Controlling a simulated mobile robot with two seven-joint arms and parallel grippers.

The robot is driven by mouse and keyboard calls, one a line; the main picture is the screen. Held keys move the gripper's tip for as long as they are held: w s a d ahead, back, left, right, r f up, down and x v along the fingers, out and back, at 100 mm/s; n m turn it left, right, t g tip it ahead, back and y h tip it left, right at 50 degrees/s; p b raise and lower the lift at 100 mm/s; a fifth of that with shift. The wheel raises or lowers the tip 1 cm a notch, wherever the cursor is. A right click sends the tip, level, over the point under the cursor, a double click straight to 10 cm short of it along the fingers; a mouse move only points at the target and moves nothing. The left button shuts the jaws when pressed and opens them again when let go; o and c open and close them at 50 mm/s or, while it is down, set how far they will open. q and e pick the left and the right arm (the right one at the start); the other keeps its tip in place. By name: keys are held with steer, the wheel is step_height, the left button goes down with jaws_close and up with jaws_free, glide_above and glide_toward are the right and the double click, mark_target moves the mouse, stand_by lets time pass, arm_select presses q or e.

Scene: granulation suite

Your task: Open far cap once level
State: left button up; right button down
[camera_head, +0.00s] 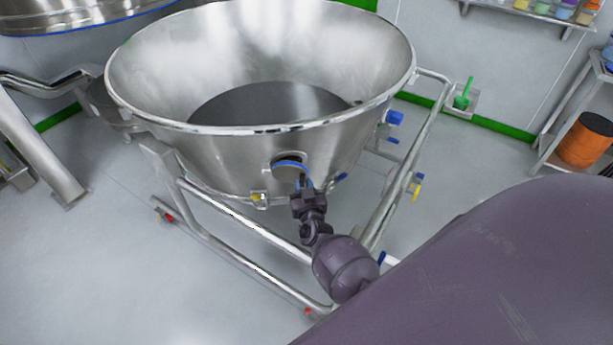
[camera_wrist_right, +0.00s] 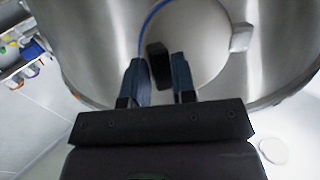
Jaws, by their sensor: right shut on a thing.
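The large steel bowl (camera_head: 190,150) stands in the middle of the head view, with a dark grey flat surface (camera_head: 270,105) inside. A round cap (camera_head: 284,170) with a blue edge sits on its near outer wall. The right wrist view shows this pale disc (camera_wrist_right: 195,40) with a blue arc along its left side and a dark handle (camera_wrist_right: 158,66). My right gripper (camera_head: 303,182) is at the cap, with its fingers (camera_wrist_right: 160,75) on either side of the handle, shut on it. Whether the cap stands off the wall is unclear. My left gripper is not in view.
A tubular steel frame (camera_head: 245,255) carries the bowl. A blue fitting (camera_head: 395,117) is on the bowl's right side. A shelf rack with an orange drum (camera_head: 585,140) stands at right. Floor at lower left is clear.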

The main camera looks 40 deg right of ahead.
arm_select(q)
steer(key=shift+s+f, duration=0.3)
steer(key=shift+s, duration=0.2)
arm_select(e)
steer(key=shift+s+a, duration=0.1)
steer(key=shift+a, duration=0.8)
steer(key=c, duration=1.2)
jaws_free()
steer(key=shift+o, duration=0.8)
steer(key=shift+a, duration=0.15)
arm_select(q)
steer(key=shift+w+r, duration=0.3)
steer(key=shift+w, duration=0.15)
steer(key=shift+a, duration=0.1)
